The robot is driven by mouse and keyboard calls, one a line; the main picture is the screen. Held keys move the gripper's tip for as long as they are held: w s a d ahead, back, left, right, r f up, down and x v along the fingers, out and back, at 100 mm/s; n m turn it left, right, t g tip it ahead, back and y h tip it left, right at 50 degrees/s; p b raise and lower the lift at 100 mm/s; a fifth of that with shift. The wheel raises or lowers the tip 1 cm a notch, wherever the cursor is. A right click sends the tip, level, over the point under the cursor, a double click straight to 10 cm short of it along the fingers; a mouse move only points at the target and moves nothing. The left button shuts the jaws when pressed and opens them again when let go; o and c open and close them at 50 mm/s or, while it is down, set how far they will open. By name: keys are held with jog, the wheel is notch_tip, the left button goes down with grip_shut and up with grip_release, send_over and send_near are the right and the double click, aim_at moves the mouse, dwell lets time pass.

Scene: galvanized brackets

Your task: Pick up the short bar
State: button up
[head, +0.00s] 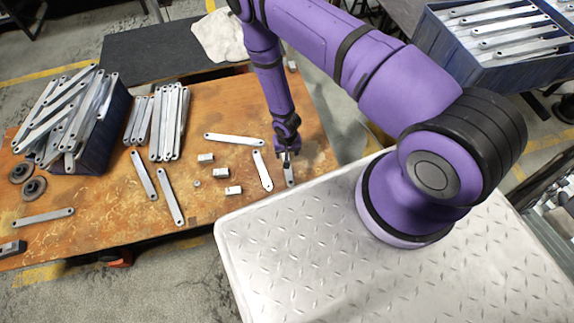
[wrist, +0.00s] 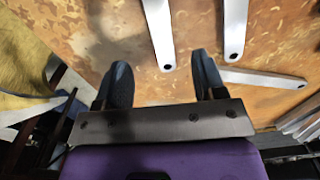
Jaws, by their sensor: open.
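My gripper (head: 288,154) is open and empty above the right part of the rusty work table, pointing down. In the wrist view its two dark fingers (wrist: 161,72) stand apart. A grey flat bar (head: 290,175) lies below my gripper, its far end partly hidden by the fingers; I take it as the short bar, though its full length is hidden. In the wrist view this bar (wrist: 157,28) runs up the picture, its holed end near the gap between the fingers. A similar bar (head: 262,170) lies just left of it, also in the wrist view (wrist: 235,25).
Another bar (head: 234,139) lies crosswise further back. Small metal blocks (head: 206,158) and two more bars (head: 170,196) lie to the left. A blue crate (head: 98,140) full of bars stands on the table (head: 120,215). My metal deck is close in front.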

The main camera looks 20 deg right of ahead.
jog(key=shift+w+d+f, duration=0.1)
jog(key=shift+w+f, duration=0.05)
jog(key=shift+f, duration=4.8)
jog(key=c, duration=1.1)
jog(key=shift+c, duration=0.2)
jog(key=shift+r, duration=0.2)
